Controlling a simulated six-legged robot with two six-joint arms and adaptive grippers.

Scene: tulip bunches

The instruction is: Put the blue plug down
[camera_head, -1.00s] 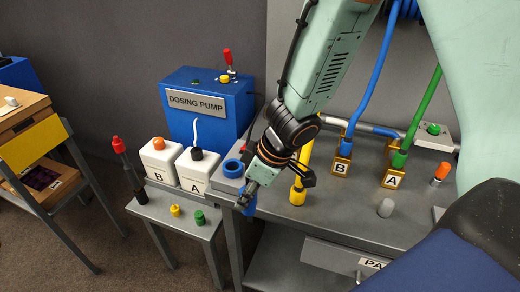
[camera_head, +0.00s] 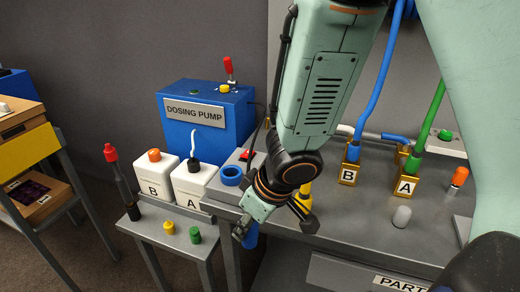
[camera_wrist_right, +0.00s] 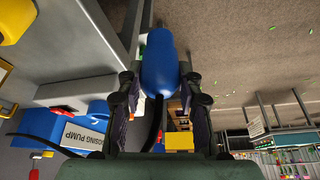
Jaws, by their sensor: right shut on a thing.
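The blue plug (camera_head: 251,237) is in my right gripper (camera_head: 246,232), seen low in the head view in front of the grey bench's left front edge. In the right wrist view the blue plug (camera_wrist_right: 160,65) shows large between the two dark fingers (camera_wrist_right: 160,95), which are shut on it. It looks clear of any surface there. A dark cable-like strip runs below it in that view. In the head view the gripper and wrist partly hide the plug. My left gripper is in neither view.
White bottles B (camera_head: 155,178) and A (camera_head: 190,182) stand behind. Sockets B (camera_head: 348,174) and A (camera_head: 406,186) hold hoses.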

